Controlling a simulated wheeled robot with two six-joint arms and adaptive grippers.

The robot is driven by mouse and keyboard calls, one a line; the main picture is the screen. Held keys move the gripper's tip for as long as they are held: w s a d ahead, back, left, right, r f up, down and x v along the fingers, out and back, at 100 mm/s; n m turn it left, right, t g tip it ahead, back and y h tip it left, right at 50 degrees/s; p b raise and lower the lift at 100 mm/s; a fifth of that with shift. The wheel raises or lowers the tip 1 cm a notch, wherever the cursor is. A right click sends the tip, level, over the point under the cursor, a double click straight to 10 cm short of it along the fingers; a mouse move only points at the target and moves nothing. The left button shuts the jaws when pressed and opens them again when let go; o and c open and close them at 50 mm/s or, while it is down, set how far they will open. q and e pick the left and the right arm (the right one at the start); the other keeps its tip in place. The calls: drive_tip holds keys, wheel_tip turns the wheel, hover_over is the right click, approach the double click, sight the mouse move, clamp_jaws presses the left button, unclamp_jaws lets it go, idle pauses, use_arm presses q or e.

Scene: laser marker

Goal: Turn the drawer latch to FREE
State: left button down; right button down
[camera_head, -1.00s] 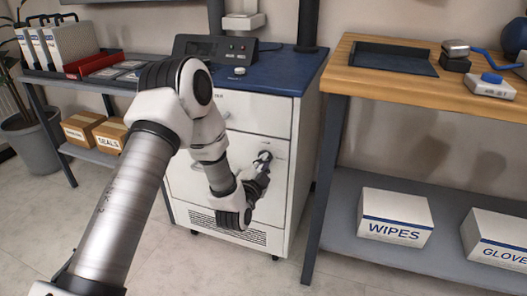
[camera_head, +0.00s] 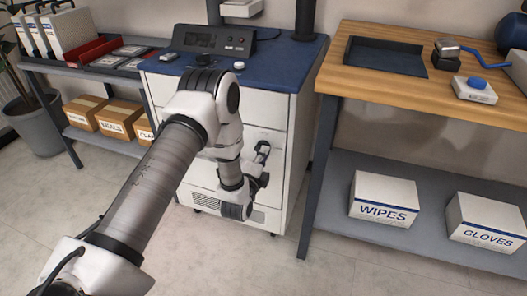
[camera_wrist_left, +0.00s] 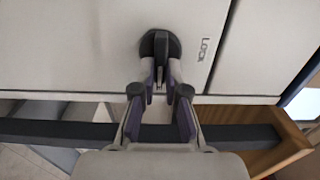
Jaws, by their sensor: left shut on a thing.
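The drawer latch (camera_wrist_left: 160,45) is a dark round knob with a narrow lever on the pale cabinet front, in the left wrist view. The word LOCK (camera_wrist_left: 205,50) is printed sideways to its right in that view; no FREE mark shows. My left gripper (camera_wrist_left: 160,73) is shut on the latch lever, one finger on each side. In the head view, my left gripper (camera_head: 263,150) is at the right part of the white drawer cabinet (camera_head: 268,112), and it hides most of the latch. My right gripper is out of view.
A blue cabinet top (camera_head: 270,65) carries a control box (camera_head: 213,40). A wooden bench (camera_head: 380,95) stands to the right, with WIPES (camera_head: 384,200) and GLOVES (camera_head: 488,220) boxes on its lower shelf. A grey shelf with cartons (camera_head: 117,117) stands left. Open floor lies in front.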

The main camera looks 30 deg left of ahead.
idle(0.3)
use_arm(q)
drive_tip(key=c, duration=1.2)
unclamp_jaws()
drive_tip(key=v, duration=0.7)
drive_tip(key=shift+s, duration=0.25)
